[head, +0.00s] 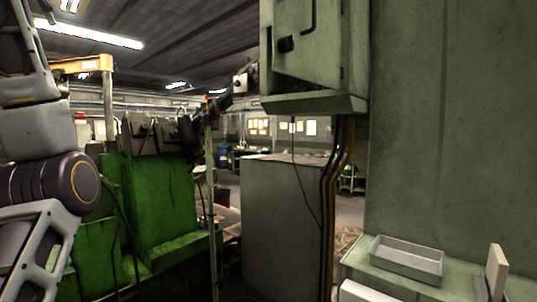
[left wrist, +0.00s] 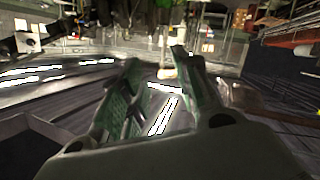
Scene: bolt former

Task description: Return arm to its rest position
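My left arm rises along the left edge of the head view, with its grey links and dark joint in front of a green machine (head: 150,205). My left gripper (left wrist: 157,60) shows in the left wrist view. Its two green-padded fingers stand apart with a clear gap, and nothing is held between them. The room appears upside down in that view, with ceiling lights below the fingers. I cannot clearly make out the left gripper in the head view. My right gripper is in neither view.
A grey metal tray (head: 405,262) lies on a pale green ledge (head: 460,280) at lower right. A tall green panel (head: 450,120) stands behind it. A grey cabinet (head: 280,225) stands in the middle beneath a hanging control box (head: 320,45). A yellow beam (head: 82,65) is near my left arm.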

